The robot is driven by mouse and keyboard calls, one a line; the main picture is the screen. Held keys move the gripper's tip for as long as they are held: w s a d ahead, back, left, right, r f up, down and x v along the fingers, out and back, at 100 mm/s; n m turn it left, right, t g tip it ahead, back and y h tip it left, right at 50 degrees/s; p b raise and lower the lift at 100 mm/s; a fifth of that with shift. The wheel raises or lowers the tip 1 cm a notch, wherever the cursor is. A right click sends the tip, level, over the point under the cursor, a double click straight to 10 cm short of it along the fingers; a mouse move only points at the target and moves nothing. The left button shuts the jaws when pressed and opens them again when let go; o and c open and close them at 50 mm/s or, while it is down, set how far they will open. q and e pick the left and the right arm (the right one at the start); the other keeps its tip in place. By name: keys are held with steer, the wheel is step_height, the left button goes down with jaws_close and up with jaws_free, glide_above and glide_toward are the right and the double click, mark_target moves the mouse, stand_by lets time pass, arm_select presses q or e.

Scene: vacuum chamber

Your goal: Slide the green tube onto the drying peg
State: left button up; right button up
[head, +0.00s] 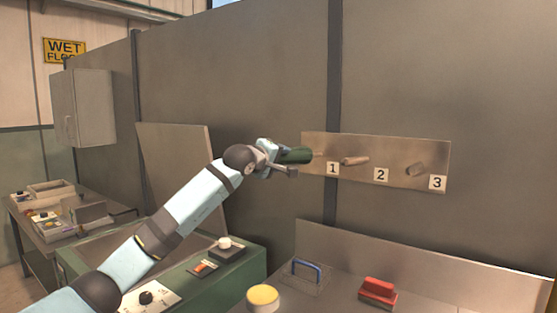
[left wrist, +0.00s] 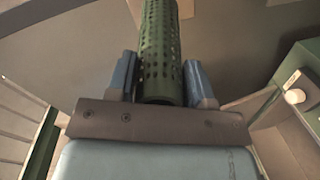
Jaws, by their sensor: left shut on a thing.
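The green tube (head: 296,155) is perforated and held roughly level in front of the peg board (head: 400,150). My left gripper (head: 272,149) is shut on its near end. In the left wrist view the tube (left wrist: 159,45) runs away from me between the blue fingers (left wrist: 163,82). The tube's far end is close to the board's left end, by label 1 (head: 333,168). A tan peg (head: 355,161) sticks out by label 2 (head: 381,174), and a short, wide one (head: 415,169) by label 3 (head: 437,182). My right gripper is out of view.
Below the board, a bench holds a red-handled block (head: 378,290), a blue-handled item (head: 306,270) and a yellow-topped round container (head: 263,296). A green cabinet (head: 235,267) with a raised lid (head: 178,165) stands left. The space before pegs 2 and 3 is clear.

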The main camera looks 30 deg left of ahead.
arm_select(q)
steer(key=shift+w, duration=0.1)
steer(key=shift+w+d+f+p, duration=0.15)
steer(key=shift+w+p, duration=0.2)
steer(key=shift+w, duration=0.85)
steer(key=shift+w+d+f+p, duration=0.15)
steer(key=shift+w+p, duration=0.15)
steer(key=shift+w, duration=0.9)
steer(key=shift+a, duration=0.1)
steer(key=shift+w+d+f+p, duration=0.15)
steer(key=shift+w+p, duration=0.25)
steer(key=shift+w, duration=0.85)
steer(key=shift+w+d+f+p, duration=0.15)
steer(key=shift+w+p, duration=0.2)
steer(key=shift+w, duration=0.85)
steer(key=shift+w+a, duration=0.1)
steer(key=shift+w, duration=0.15)
steer(key=o, duration=1.2)
steer(key=shift+w, duration=0.1)
